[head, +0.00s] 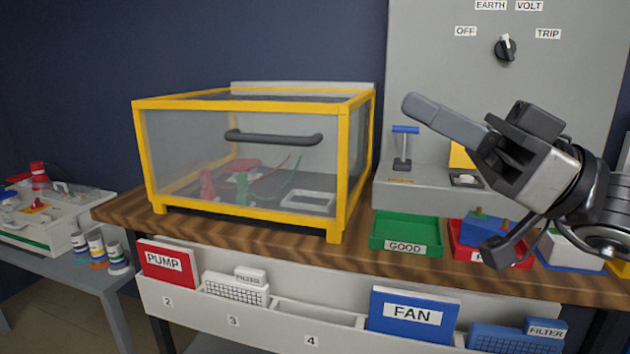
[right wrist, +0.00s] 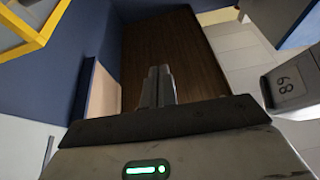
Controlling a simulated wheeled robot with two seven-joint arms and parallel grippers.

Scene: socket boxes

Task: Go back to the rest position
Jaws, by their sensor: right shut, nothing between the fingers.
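My right gripper (head: 412,104) comes in from the right of the head view, raised in front of the grey panel and above the coloured trays. Its fingers point up and to the left. In the right wrist view its two fingers (right wrist: 157,87) are together with nothing between them. My left gripper is not in view.
A closed clear box with a yellow frame (head: 341,180) stands on the wooden bench (head: 225,228). A green GOOD tray (head: 405,247) and a partly hidden red tray (head: 457,242), with a blue item over it, lie below my right arm. A grey test panel (head: 430,60) stands behind.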

